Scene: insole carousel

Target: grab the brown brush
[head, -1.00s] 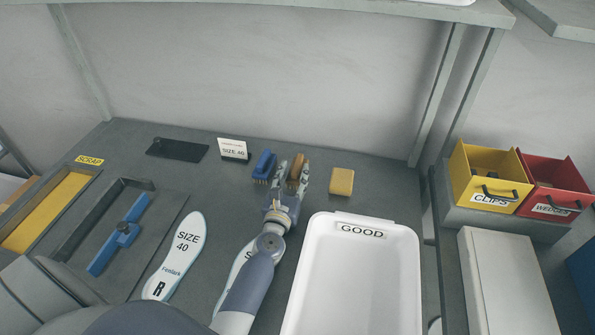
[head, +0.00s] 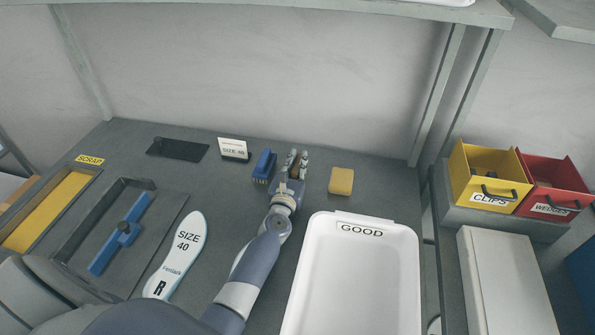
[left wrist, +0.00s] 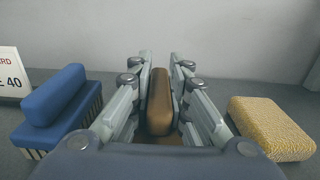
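The brown brush (left wrist: 160,102) stands between the two fingers of my left gripper (left wrist: 161,75) in the left wrist view. The fingers lie close along both its sides and appear to touch it near the tips. In the head view, my left gripper (head: 298,162) is at the back of the table, and only a thin strip of the brown brush (head: 296,158) shows between its fingers. My right gripper is not in view.
A blue brush (head: 264,165) stands just left of my left gripper, and a yellow sponge (head: 341,181) lies to its right. A white tray marked GOOD (head: 409,275) is in front. A SIZE 40 card (head: 233,149) stands further left.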

